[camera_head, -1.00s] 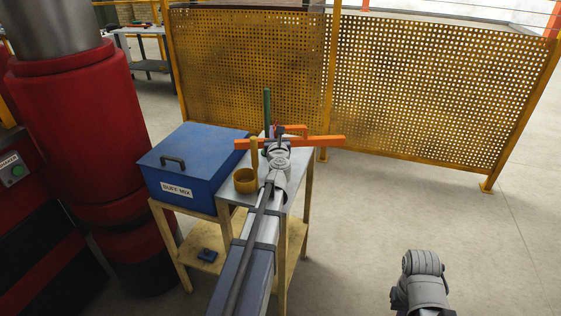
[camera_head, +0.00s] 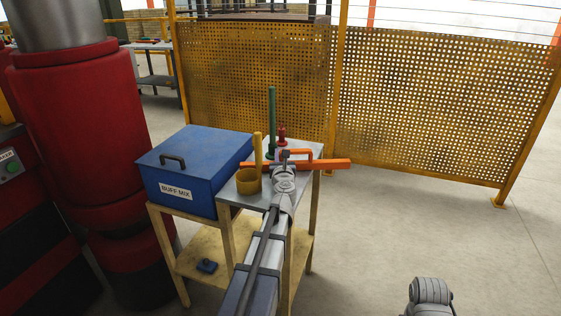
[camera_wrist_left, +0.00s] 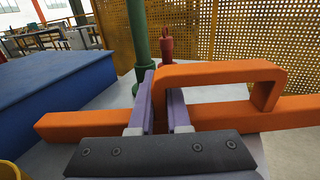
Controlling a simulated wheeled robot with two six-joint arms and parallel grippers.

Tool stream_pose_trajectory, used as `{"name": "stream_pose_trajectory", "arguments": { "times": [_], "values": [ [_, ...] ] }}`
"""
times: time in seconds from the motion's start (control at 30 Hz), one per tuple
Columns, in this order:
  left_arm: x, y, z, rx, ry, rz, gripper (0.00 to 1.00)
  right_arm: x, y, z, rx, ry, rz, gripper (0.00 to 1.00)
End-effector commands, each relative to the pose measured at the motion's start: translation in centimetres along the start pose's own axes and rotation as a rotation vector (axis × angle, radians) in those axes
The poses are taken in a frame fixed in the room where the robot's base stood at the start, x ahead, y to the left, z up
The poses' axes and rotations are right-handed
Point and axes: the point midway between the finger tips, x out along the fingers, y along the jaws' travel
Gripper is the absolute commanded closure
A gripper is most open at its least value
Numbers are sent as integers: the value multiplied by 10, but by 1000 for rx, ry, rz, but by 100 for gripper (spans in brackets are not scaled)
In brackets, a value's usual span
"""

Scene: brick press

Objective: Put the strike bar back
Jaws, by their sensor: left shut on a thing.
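The strike bar is an orange bar (camera_head: 335,164) with a raised orange loop handle on top. It also shows in the left wrist view (camera_wrist_left: 85,121), lying across the picture. My left gripper (camera_head: 286,156) is over the small table. In the left wrist view its purple fingers (camera_wrist_left: 160,108) are shut on the left leg of the handle. The bar's right end sticks out past the table's right edge. I cannot tell whether the bar touches the table top. My right gripper is out of view; only part of my right arm shows at the lower right.
The small table (camera_head: 228,193) carries a yellow cup (camera_head: 248,181) with a yellow upright handle. A green post (camera_head: 272,115) and a red post (camera_head: 281,135) stand behind the bar. A blue "BUFF MIX" box (camera_head: 200,160) is left. A yellow mesh fence (camera_head: 440,120) stands behind.

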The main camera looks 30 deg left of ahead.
Motion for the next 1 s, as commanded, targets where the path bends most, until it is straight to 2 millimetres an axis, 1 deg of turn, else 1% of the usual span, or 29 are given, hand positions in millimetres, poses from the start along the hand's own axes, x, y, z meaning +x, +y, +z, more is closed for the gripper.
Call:
{"name": "stream_pose_trajectory", "arguments": {
  "times": [0.23,0.37,0.4,0.63,0.67,1.0],
  "values": [
    [0,0,0,-1,0,0,100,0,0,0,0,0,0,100],
    [0,0,-4,-1,0,0,100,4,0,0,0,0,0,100],
    [0,0,-3,0,0,0,83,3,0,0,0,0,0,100],
    [0,0,-3,0,0,0,57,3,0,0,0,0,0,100],
    [0,0,-3,0,0,0,55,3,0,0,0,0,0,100],
    [0,0,0,0,0,0,55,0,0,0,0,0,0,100]
  ]
}}
